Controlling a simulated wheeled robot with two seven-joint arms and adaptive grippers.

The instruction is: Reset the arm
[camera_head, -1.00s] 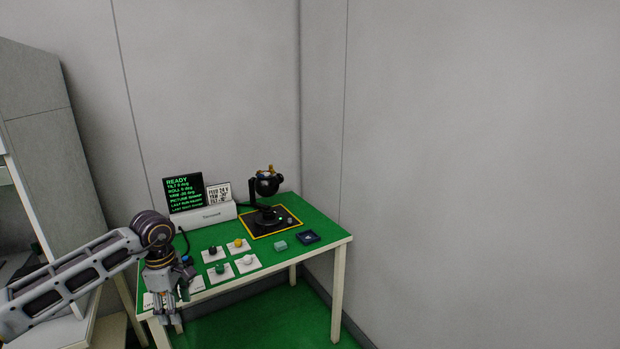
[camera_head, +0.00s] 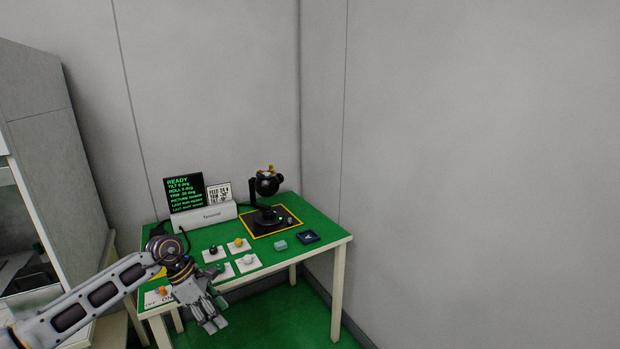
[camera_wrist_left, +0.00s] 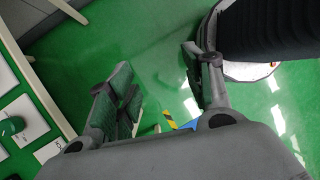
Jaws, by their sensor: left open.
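My left gripper (camera_head: 214,322) hangs pointing down at the front left edge of the green table (camera_head: 322,226). The left arm reaches in from the lower left of the head view. My right gripper is not seen in the head view.
The table bears a screen reading READY (camera_head: 185,193), a black camera gimbal (camera_head: 267,190) on a yellow-edged pad, several knobs on white plates, a teal block (camera_head: 281,245) and a dark blue tray (camera_head: 308,237). A grey cabinet (camera_head: 55,150) stands left. Walls close the back and right.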

